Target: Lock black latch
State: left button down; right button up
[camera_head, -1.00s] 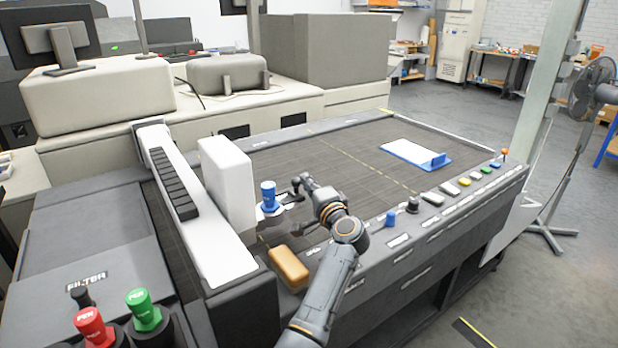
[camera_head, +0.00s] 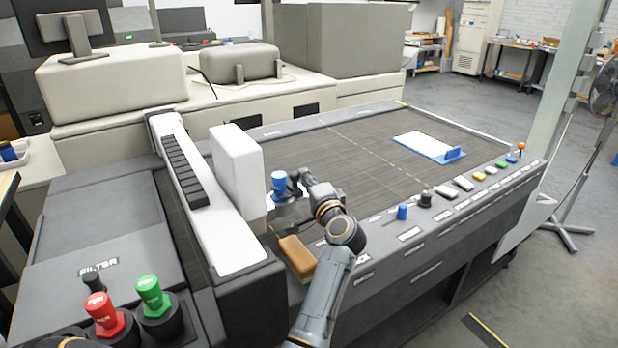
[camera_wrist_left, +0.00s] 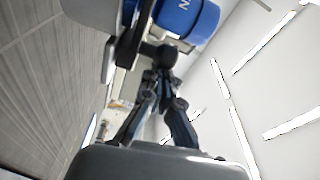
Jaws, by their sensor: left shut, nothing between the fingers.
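My left gripper (camera_head: 294,180) reaches over the near edge of the dark machine bed, right beside the blue-capped part (camera_head: 279,183) on the white upright unit (camera_head: 237,170). In the left wrist view its fingers (camera_wrist_left: 160,78) are close together with nothing held between them. A round black knob on a dark arm (camera_wrist_left: 158,55), probably the black latch, is just beyond the fingertips. I cannot tell whether they touch it. The blue part (camera_wrist_left: 187,16) is right behind the knob. The latch is hard to make out in the head view. My right gripper is not in view.
A tan block (camera_head: 298,257) lies by the bed's front edge, near my forearm. Blue (camera_head: 402,212) and black (camera_head: 425,199) knobs stand on the front rail. Red (camera_head: 103,315) and green (camera_head: 152,296) handles stand at lower left. A white-and-blue board (camera_head: 428,147) lies on the otherwise clear bed.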

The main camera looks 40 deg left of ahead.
pick_arm(q)
notch_tip(320, 180, up, 10)
dwell(0.5)
